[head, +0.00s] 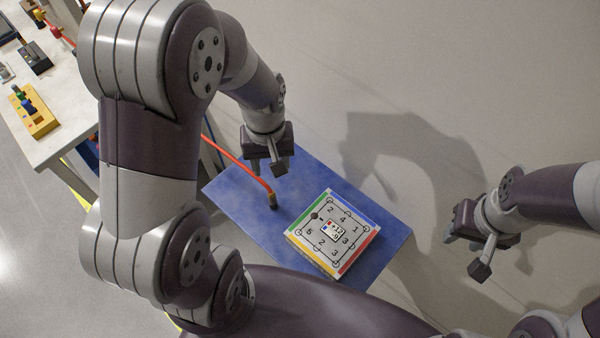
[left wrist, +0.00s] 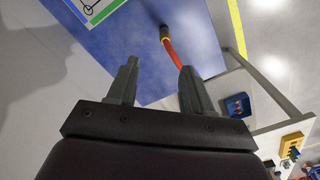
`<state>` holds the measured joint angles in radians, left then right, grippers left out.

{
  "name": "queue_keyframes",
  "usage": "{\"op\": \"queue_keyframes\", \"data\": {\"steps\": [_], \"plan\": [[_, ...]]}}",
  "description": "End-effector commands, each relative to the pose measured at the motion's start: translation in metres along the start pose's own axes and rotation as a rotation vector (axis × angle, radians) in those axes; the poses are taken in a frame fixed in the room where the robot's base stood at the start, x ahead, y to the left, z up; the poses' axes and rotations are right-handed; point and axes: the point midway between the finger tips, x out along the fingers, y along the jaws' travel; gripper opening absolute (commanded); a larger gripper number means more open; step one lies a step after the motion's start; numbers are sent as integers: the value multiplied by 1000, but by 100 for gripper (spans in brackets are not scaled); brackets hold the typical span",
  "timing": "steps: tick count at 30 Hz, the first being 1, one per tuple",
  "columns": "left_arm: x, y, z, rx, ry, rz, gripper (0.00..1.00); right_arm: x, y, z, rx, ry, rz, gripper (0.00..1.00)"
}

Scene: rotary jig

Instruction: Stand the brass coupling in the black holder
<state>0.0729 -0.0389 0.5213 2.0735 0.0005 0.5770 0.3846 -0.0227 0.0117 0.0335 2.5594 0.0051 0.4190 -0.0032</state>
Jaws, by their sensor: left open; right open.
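A red hose (head: 238,163) runs from behind my left arm onto the blue tabletop (head: 240,200). Its dark end fitting (head: 273,202) rests there; in the left wrist view the fitting (left wrist: 165,33) shows a tan-brass band, likely the brass coupling. I cannot tell for sure which thing is the black holder; a black block (head: 35,57) lies on the white bench at the upper left. My left gripper (head: 267,167) is open and empty above the blue tabletop, apart from the fitting. My right gripper (head: 465,252) is open and empty, right of the blue table.
A white game board (head: 313,243) with coloured edges and numbers lies on the blue table, a small tile on it. The white bench (head: 65,115) carries a yellow block (head: 33,112) with coloured pieces. A blue bin (left wrist: 237,105) shows near the bench. My left arm hides part of the hose.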

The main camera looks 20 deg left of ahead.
Motion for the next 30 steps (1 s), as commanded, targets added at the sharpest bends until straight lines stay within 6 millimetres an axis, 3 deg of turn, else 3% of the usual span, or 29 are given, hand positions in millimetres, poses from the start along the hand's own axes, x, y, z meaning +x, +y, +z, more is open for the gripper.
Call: {"op": "queue_keyframes", "data": {"steps": [5, 12, 17, 24, 30], "plan": [[10, -1, 2, -66, -13, -6, 50, 0, 0, 0, 0, 0, 0, 43], [62, -1, 2, -68, -12, -6, 50, -2, 0, 0, 0, 0, 0, 43], [80, 0, 2, -67, -11, -5, 50, -5, 0, 0, 0, 0, 0, 43], [121, 1, 2, -66, -10, -5, 50, -11, 0, -1, 0, 0, 0, 43], [126, 1, 1, -66, -7, -4, 50, -11, 0, -1, 0, 0, 0, 43]]}}
